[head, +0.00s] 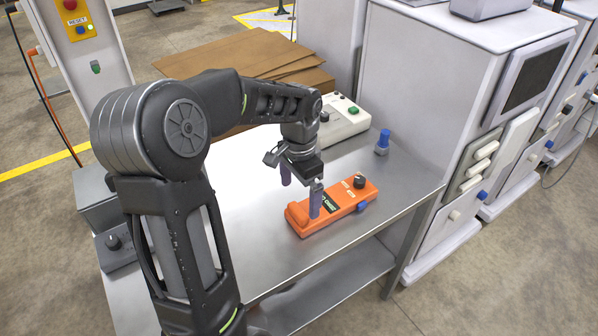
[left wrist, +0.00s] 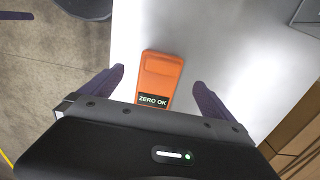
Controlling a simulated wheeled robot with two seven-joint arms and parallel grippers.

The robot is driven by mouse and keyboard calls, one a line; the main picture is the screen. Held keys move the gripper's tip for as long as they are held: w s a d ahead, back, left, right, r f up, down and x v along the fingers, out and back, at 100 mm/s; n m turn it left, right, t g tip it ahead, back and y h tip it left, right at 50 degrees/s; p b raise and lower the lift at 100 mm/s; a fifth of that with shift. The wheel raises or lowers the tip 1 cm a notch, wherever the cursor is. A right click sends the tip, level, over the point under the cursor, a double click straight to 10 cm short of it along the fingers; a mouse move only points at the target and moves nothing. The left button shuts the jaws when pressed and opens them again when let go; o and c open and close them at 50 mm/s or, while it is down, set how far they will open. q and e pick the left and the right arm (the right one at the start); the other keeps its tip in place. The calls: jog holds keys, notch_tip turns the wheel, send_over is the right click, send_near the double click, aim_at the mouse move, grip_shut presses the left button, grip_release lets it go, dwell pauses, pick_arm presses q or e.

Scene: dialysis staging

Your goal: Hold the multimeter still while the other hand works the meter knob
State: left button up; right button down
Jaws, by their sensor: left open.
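The orange multimeter (head: 338,214) lies flat on the steel table, with its black meter knob (head: 360,181) at the far right end. A blue part (head: 362,206) sticks out at its side near the knob. My left gripper (head: 300,187) is open over the meter's left part, one finger in front of the meter in the head view. In the left wrist view, the multimeter (left wrist: 161,75) shows between the spread fingers of my left gripper (left wrist: 160,82), with a gap on both sides. Its display reads "ZERO OK". The knob is hidden there. My right gripper is not in view.
A pale box with a green button (head: 343,118) stands behind the meter. A small blue-topped item (head: 383,142) stands near the large white machine (head: 425,75). A grey box with a knob (head: 113,243) is at the left. The steel table (head: 265,255) is bare in front of the meter.

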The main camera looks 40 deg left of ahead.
aim_at(300, 209)
pick_arm(q)
jog(key=shift+w+a, duration=0.25)
jog(key=shift+w, duration=0.05)
jog(key=shift+s+d+r, duration=0.15)
jog(key=shift+s+d, duration=0.05)
jog(key=shift+f, duration=0.35)
notch_tip(300, 209, down, 7)
jog(key=shift+f+p, duration=0.15)
jog(key=shift+p, duration=0.2)
jog(key=c, duration=1.7)
jog(key=shift+w, duration=0.1)
